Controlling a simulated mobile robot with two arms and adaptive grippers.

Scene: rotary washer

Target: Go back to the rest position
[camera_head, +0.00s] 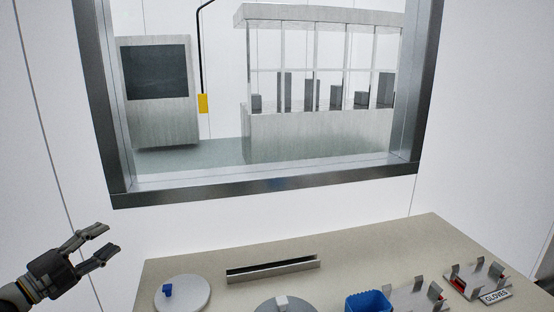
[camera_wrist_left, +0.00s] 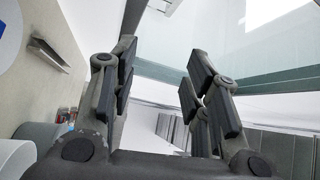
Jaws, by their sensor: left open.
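My left gripper (camera_head: 100,242) is open and empty in the head view. It is at the lower left, to the left of the table and apart from it. In the left wrist view its two fingers (camera_wrist_left: 158,85) are spread with nothing between them. My right gripper does not show in either view.
The beige table (camera_head: 370,248) holds a round lid with a blue knob (camera_head: 182,293), a slotted metal bar (camera_head: 272,269), a round lid with a pale knob (camera_head: 286,304), a blue bin (camera_head: 368,302) and metal holders (camera_head: 480,278) by a "GLOVES" label (camera_head: 495,297). A dark-framed window (camera_head: 270,187) stands behind.

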